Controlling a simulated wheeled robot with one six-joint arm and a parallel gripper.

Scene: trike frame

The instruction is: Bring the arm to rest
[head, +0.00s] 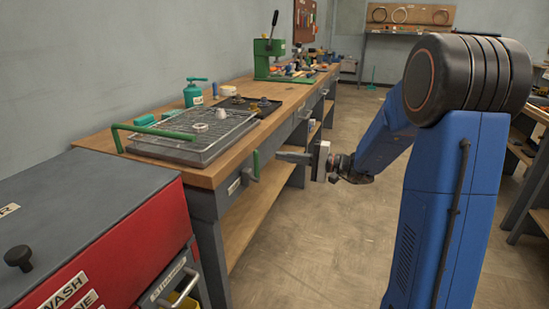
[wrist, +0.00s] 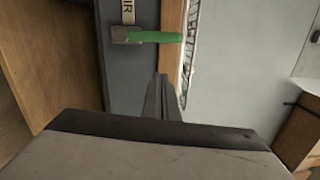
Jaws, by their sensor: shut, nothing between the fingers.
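My gripper (head: 284,157) shows in the head view at the end of my blue arm, in front of the workbench's front edge. The green handle also shows in the wrist view (wrist: 155,37), beyond the fingertips. I cannot tell whether the fingers touch the bench.
The wooden workbench (head: 222,169) carries a wire-rack tray (head: 165,153), a green bottle (head: 195,93) and a green press (head: 270,62). A red and grey wash machine (head: 120,235) stands at the front left. The floor (head: 320,240) between bench and arm is clear.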

